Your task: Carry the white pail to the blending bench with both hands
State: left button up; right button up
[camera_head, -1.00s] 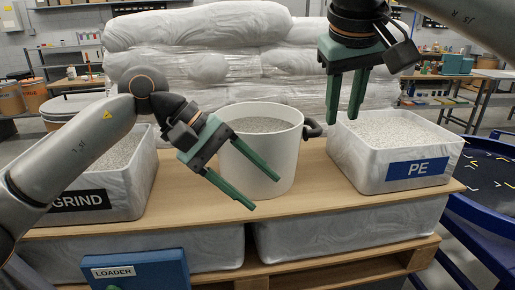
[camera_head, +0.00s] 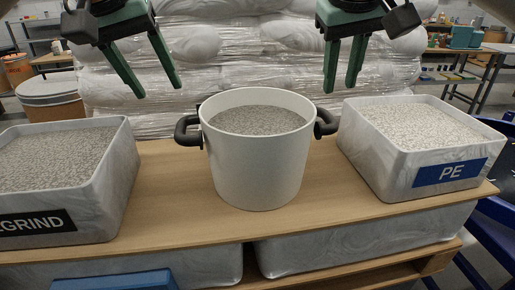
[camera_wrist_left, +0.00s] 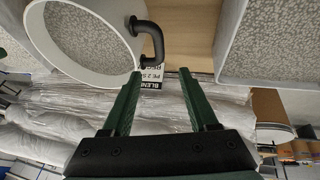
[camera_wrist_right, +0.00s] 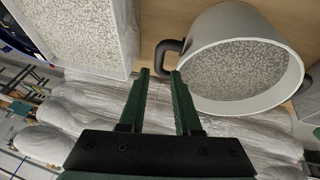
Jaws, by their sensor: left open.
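The white pail (camera_head: 258,170) stands upright on the wooden pallet top, filled with grey pellets (camera_head: 258,120). It has a black handle on each side, left (camera_head: 187,131) and right (camera_head: 327,122). My left gripper (camera_head: 159,92) is open and empty, up and to the left of the pail. In the left wrist view the left handle (camera_wrist_left: 150,38) shows beyond the fingertips, apart from them. My right gripper (camera_head: 340,91) is open and empty, above the right handle; in the right wrist view that handle (camera_wrist_right: 166,50) lies just beyond the fingertips. I cannot identify the blending bench.
A REGRIND bin (camera_head: 122,190) stands left of the pail and a PE bin (camera_head: 400,185) close on its right. The wooden top (camera_head: 175,195) is bare around the pail. Wrapped sacks (camera_head: 210,75) are stacked behind. A small label (camera_wrist_left: 150,80) is partly visible between my left fingers.

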aim_at(181, 121)
pick_arm(q)
jog(key=x, duration=1.2)
jog(key=shift+d+f, duration=0.1)
pick_arm(e)
jog(key=x, duration=1.2)
jog(key=shift+d+f, duration=0.1)
pick_arm(q)
jog(key=shift+c, duration=0.2)
pick_arm(e)
jog(key=shift+c, duration=0.2)
pick_arm(q)
jog(key=c, duration=0.5)
pick_arm(e)
jog(key=c, duration=0.4)
pick_arm(q)
grip_shut()
pick_arm(e)
grip_shut()
pick_arm(q)
jog(key=shift+r, duration=0.25)
pick_arm(e)
jog(key=shift+w+r, duration=0.1)
jog(key=shift+r, duration=0.2)
pick_arm(q)
jog(key=shift+w, duration=0.2)
pick_arm(e)
jog(key=shift+w, duration=0.1)
